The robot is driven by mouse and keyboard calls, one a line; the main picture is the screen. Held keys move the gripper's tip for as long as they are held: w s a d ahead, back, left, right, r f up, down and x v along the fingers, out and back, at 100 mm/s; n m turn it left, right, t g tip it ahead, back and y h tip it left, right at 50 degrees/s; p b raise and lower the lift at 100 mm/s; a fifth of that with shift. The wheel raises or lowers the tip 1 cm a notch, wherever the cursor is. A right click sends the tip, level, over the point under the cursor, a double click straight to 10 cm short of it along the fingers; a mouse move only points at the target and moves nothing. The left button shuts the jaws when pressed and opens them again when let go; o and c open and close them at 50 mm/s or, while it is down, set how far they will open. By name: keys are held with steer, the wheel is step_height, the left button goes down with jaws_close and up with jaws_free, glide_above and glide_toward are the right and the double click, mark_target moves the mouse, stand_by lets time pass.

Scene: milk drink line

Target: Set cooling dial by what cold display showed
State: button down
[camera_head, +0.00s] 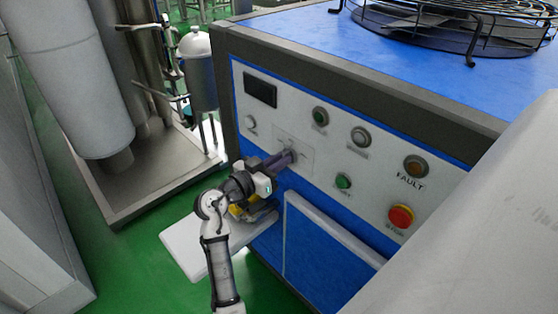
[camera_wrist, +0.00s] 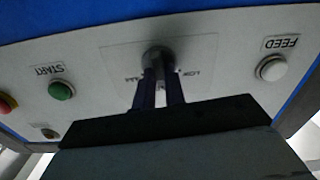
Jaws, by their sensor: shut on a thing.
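The cooling dial (camera_wrist: 157,58) is a round grey knob on a pale plate in the middle of the white control panel. My gripper (camera_wrist: 157,80) is shut on the dial, with one finger on each side of it. In the head view my gripper (camera_head: 285,158) reaches the panel from the left and hides most of the dial. Small lettering beside the dial includes LOW, upside down in the wrist view. The dark display (camera_head: 260,88) at the panel's upper left shows no readable text.
A red stop button (camera_head: 401,215), an amber fault lamp (camera_head: 416,167), a green start button (camera_head: 343,181) and a white feed button (camera_wrist: 271,68) are on the same panel. A fan guard (camera_head: 455,22) tops the blue cabinet. A steel vessel (camera_head: 198,70) stands left.

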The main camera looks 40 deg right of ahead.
steer(key=n+p, duration=0.4)
steer(key=n, duration=0.6)
steer(key=shift+w+f+n, duration=0.1)
steer(key=shift+w+n, duration=0.05)
steer(key=shift+n, duration=0.15)
stand_by(0.4)
steer(key=c, duration=1.5)
jaws_free()
steer(key=shift+o, duration=0.2)
steer(key=s+a+b, duration=0.1)
steer(key=a+b, duration=0.3)
steer(key=a, duration=1)
